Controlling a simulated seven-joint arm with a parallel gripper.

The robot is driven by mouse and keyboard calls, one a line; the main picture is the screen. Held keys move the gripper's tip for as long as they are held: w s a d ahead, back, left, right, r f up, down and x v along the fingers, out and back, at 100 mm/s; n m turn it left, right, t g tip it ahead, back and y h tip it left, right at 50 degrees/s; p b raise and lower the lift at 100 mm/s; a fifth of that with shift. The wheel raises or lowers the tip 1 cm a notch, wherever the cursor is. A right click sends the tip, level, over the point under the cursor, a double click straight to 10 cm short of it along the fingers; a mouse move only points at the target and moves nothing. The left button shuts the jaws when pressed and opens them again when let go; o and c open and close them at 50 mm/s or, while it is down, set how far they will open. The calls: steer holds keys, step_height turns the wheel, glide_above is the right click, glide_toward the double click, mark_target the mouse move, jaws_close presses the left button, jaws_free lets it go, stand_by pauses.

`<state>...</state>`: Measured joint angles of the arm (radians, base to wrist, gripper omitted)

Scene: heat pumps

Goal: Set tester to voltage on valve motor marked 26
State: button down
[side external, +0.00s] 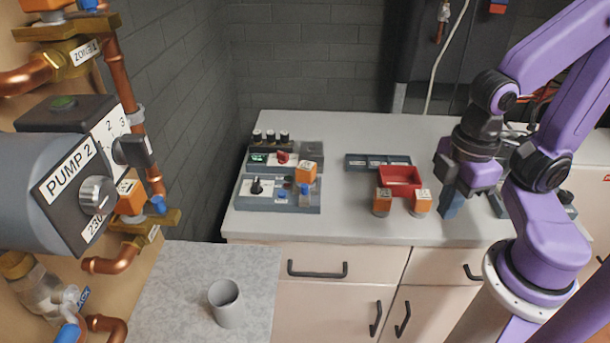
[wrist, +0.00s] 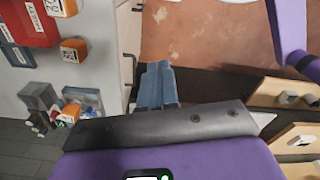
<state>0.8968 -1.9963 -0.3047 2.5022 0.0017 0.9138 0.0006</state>
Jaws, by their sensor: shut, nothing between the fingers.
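The tester is likely the grey-blue unit (side external: 263,207) at the left of the counter, with a black knob (side external: 256,185), a blue button and a green-lit display. An orange valve motor (side external: 306,172) sits on its right part. Two more orange valve motors (side external: 382,201) (side external: 422,201) stand in front of the red tray; they also show in the wrist view (wrist: 73,50) (wrist: 60,7). Their marks are too small to read surely. My gripper (side external: 450,206) is shut and empty, above the counter's front edge, right of these motors. Its blue fingers (wrist: 155,85) touch each other in the wrist view.
The red tray (side external: 401,177) and a dark compartment tray (side external: 360,162) lie behind the two motors. PUMP 2 (side external: 60,180) and copper pipes fill the left, with an orange motor (side external: 130,190) on a valve. A grey cup (side external: 226,303) stands on the lower table. Counter between tester and motors is clear.

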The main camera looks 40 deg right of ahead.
stand_by(0.7)
steer(key=c, duration=1.4)
jaws_free()
steer(key=shift+c, duration=0.2)
steer(key=o, duration=0.4)
steer(key=shift+w+a+r, duration=0.1)
steer(key=shift+w+a, duration=0.15)
steer(key=shift+w, duration=0.05)
step_height(320, 180, up, 2)
steer(key=m, duration=2.2)
glide_above(255, 182)
step_height(255, 182, down, 16)
steer(key=shift+f, duration=0.2)
